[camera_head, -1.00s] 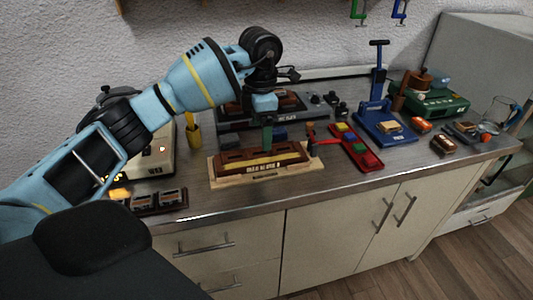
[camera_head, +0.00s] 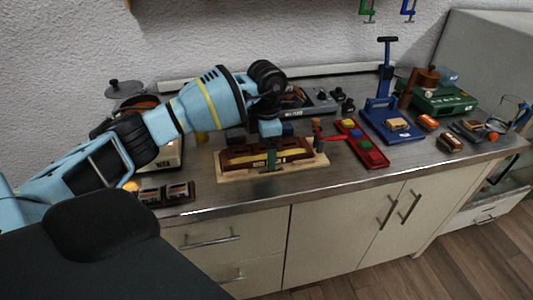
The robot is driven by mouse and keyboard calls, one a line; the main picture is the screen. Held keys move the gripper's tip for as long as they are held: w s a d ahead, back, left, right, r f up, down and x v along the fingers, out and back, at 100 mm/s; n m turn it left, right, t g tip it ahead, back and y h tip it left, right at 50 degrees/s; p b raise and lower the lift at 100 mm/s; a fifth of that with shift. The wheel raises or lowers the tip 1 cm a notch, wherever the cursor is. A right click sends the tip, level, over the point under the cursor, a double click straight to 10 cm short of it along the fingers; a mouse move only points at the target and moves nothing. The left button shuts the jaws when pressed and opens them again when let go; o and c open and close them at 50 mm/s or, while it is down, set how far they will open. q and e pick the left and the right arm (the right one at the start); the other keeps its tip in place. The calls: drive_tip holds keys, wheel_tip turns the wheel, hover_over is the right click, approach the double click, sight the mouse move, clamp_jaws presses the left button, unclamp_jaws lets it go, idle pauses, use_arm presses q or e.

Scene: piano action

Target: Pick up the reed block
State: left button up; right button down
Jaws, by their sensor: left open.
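A dark reddish-brown block with a yellow strip (camera_head: 240,159) lies on a pale wooden base (camera_head: 233,178) at the middle front of the counter. No label can be read, so I cannot tell for certain that it is the reed block. My left gripper (camera_head: 271,160) points down over the right half of this brown block, its dark green fingers low in front of it. It is open. The wrist and fingers hide part of the block, and I cannot tell whether they touch it. My right gripper is not in view.
A red tray (camera_head: 375,158) with small coloured pieces lies right of the base. A blue stand (camera_head: 391,128) and a green box (camera_head: 440,102) stand farther right. A dark tray with small blocks (camera_head: 165,193) is at the front left. The counter's front strip is bare.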

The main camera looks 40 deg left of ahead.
use_arm(q)
drive_tip(key=c, duration=1.2)
drive_tip(key=shift+r, duration=0.1)
drive_tip(key=shift+c, duration=0.2)
drive_tip(key=shift+r, duration=0.55)
wheel_tip(320, 180, up, 2)
drive_tip(key=shift+w+r, duration=0.1)
drive_tip(key=shift+r, duration=0.1)
drive_tip(key=s+d, duration=0.3)
drive_tip(key=s, duration=0.4)
drive_tip(key=s+d+r, duration=0.1)
drive_tip(key=s+d, duration=0.1)
drive_tip(key=s, duration=0.6)
drive_tip(key=shift+d+r+b, duration=0.15)
drive_tip(key=shift+d+b, duration=0.15)
drive_tip(key=shift+d, duration=0.1)
